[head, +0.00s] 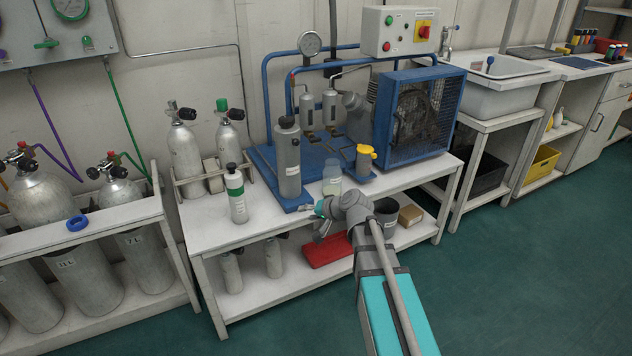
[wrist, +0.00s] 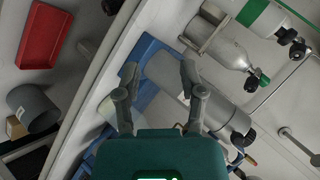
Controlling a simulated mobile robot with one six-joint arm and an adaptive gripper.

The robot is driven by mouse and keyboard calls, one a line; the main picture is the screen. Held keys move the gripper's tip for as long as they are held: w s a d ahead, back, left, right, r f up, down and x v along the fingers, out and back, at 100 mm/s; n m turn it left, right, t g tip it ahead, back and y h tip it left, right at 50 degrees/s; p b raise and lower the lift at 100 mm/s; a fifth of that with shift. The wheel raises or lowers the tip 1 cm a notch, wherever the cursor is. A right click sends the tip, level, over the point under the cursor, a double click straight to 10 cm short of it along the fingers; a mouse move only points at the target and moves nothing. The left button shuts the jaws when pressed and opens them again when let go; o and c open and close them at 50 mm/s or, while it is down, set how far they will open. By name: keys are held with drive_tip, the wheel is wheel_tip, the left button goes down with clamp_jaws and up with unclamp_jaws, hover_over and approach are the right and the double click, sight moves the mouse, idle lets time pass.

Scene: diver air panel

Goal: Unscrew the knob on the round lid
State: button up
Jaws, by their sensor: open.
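A tall grey cylinder (head: 288,165) stands on the blue compressor base, with a dark round lid (head: 287,122) on top. I take this as the task's lid; its knob is too small to make out in the head view. In the head view my gripper (head: 306,209) is low at the bench front, well below the lid.
A clear jar (head: 332,180) and a yellow-topped filter (head: 365,160) stand close by. A green-and-white bottle (head: 236,195) and racked grey cylinders (head: 185,150) are at left. The fan cage (head: 415,110) is at right. A red tray (head: 328,250) lies on the lower shelf.

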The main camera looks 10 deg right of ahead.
drive_tip(key=s+d+f+n+g+h, duration=0.1)
drive_tip(key=s+d+f+g+h, duration=0.1)
drive_tip(key=s, duration=0.4)
drive_tip(key=s+d+f+n+g+h, duration=0.1)
drive_tip(key=s+d+f+g+h, duration=0.1)
drive_tip(key=s, duration=0.5)
drive_tip(key=s+d+f+n+g+h, duration=0.2)
drive_tip(key=s+f+g+h, duration=0.1)
drive_tip(key=s, duration=0.4)
drive_tip(key=shift+d+f+g+h, duration=0.25)
drive_tip(key=shift+f+g+h, duration=0.15)
drive_tip(key=shift+f+g, duration=0.15)
drive_tip(key=shift+o, duration=0.4)
drive_tip(key=shift+d, duration=0.1)
